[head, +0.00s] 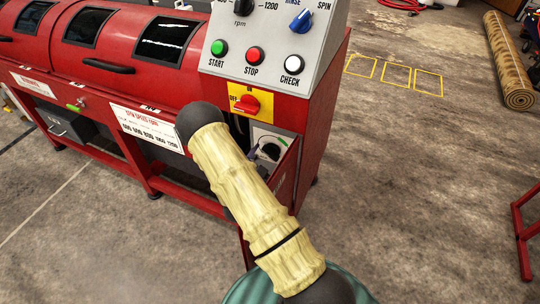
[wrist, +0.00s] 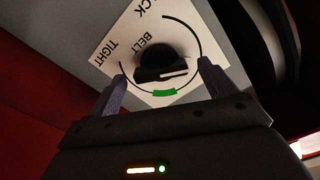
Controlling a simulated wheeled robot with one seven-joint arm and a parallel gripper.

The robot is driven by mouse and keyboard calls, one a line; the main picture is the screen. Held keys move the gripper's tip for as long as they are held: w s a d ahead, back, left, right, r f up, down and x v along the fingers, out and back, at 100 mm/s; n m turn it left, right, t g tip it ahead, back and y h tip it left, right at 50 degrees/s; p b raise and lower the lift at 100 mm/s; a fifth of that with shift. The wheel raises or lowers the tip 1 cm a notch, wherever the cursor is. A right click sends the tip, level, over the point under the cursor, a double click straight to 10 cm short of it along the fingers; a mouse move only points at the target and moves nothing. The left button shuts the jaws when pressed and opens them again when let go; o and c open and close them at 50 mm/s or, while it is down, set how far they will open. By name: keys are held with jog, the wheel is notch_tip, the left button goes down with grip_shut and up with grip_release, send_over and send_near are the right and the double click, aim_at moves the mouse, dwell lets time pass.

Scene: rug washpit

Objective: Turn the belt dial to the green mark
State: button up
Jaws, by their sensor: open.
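The belt dial (wrist: 155,60) is a black knob on a white plate (wrist: 185,22) lettered BELT and TIGHT, with another word partly cut off. A green mark (wrist: 165,93) lies on the scale arc below the knob in the wrist view. The knob's white line points to the right there, away from the green mark. My gripper (wrist: 162,70) is open, with one finger on each side of the knob and a visible gap to both. In the head view the dial (head: 270,151) shows low on the machine's end, and my arm hides most of the gripper.
The red machine (head: 95,45) fills the left. Above the dial are a red switch on a yellow plate (head: 238,92) and a grey panel (head: 262,35) with buttons and knobs. An open red door (head: 285,172) stands close right of the dial. The floor to the right is mostly clear.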

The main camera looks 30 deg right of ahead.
jog(key=shift+x, duration=1.3)
jog(key=c, duration=1)
jog(key=shift+m+b, duration=0.3)
